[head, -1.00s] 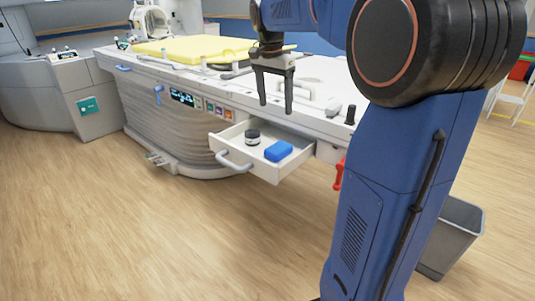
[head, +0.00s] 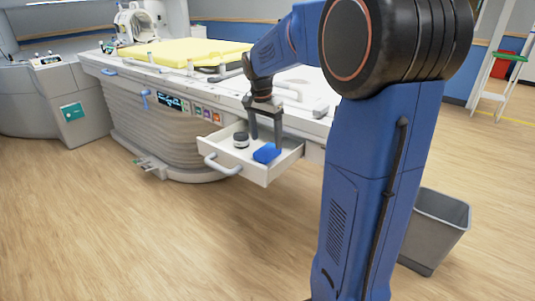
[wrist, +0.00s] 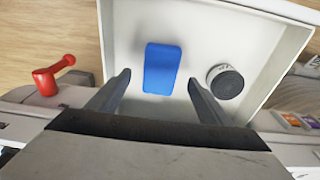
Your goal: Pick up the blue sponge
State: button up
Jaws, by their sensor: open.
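The blue sponge (head: 266,153) lies in the open white drawer (head: 258,175) under the table top. In the wrist view the sponge (wrist: 162,68) lies flat on the drawer bottom, just beyond the fingertips and between their lines. My gripper (head: 266,143) is open and empty, pointing down over the drawer. In the wrist view my gripper's two fingers (wrist: 158,80) stand apart, one to each side of the sponge's near end. I cannot tell the exact height of the fingertips above the sponge.
A round black-and-white jar (wrist: 226,82) stands in the drawer beside the right finger; it also shows in the head view (head: 241,139). A red handle (wrist: 54,74) sticks out left of the drawer. A grey bin (head: 436,230) stands on the floor at right.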

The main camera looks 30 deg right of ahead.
aim_at(268, 149)
jog(key=shift+w+d+f, duration=0.1)
jog(key=shift+d+f, duration=0.1)
jog(key=shift+f, duration=0.9)
jog(key=shift+w+d+f, duration=0.1)
jog(key=shift+d+f, duration=0.05)
jog(key=shift+f, duration=0.9)
jog(key=c, duration=1.1)
jog(key=shift+r, duration=0.1)
notch_tip(268, 149, up, 10)
jog(key=shift+f, duration=0.1)
